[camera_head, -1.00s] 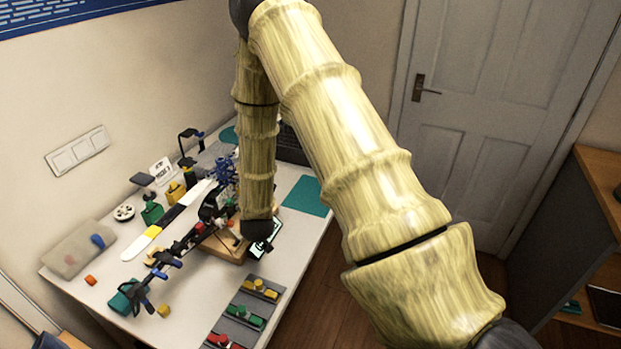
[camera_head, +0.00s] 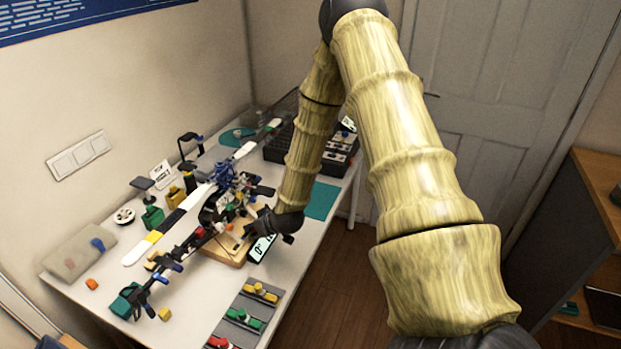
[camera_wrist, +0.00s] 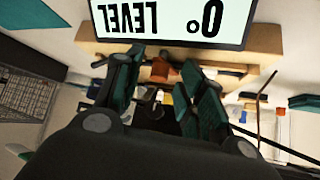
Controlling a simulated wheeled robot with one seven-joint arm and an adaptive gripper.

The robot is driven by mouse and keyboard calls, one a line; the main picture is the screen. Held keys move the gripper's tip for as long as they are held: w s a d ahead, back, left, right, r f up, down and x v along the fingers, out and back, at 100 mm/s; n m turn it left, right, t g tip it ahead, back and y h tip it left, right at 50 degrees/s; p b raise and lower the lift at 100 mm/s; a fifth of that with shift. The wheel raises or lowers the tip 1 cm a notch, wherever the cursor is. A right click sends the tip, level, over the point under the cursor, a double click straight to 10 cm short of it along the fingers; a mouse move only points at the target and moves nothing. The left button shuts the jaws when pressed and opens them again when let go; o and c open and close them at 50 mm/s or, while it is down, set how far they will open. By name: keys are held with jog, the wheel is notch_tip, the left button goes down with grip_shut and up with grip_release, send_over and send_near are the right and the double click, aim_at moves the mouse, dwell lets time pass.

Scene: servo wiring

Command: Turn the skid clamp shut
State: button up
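A wooden block (camera_head: 226,249) stands under the model helicopter (camera_head: 215,205) on the table. In the wrist view the block (camera_wrist: 262,42) shows behind the level display. A small orange piece (camera_wrist: 160,70), possibly the skid clamp, shows at the block between my fingers; I cannot tell how far it is turned. My gripper (camera_wrist: 165,92) is open, with teal finger pads apart and a gap between them. It looks empty; contact with the orange piece cannot be told. In the head view my gripper (camera_head: 262,221) is beside the block's right side, partly hidden by my dark wrist.
A level display (camera_head: 263,245) reading 0° leans at the block's front right, close to my gripper; it also shows in the wrist view (camera_wrist: 170,18). Grey slides with yellow, green and red blocks (camera_head: 244,318) lie at the front. A black tray (camera_head: 335,150) stands behind.

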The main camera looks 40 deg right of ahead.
jog(key=shift+d+n+y+p, duration=0.15)
jog(key=shift+n+y+p, duration=0.15)
jog(key=shift+n+y, duration=0.4)
jog(key=shift+d+n+y+p, duration=0.15)
jog(key=shift+n+y+p, duration=0.1)
jog(key=shift+n+y, duration=0.45)
jog(key=shift+w+d+n+g+y, duration=0.15)
jog(key=shift+n+g+y, duration=0.15)
jog(key=shift+n, duration=0.5)
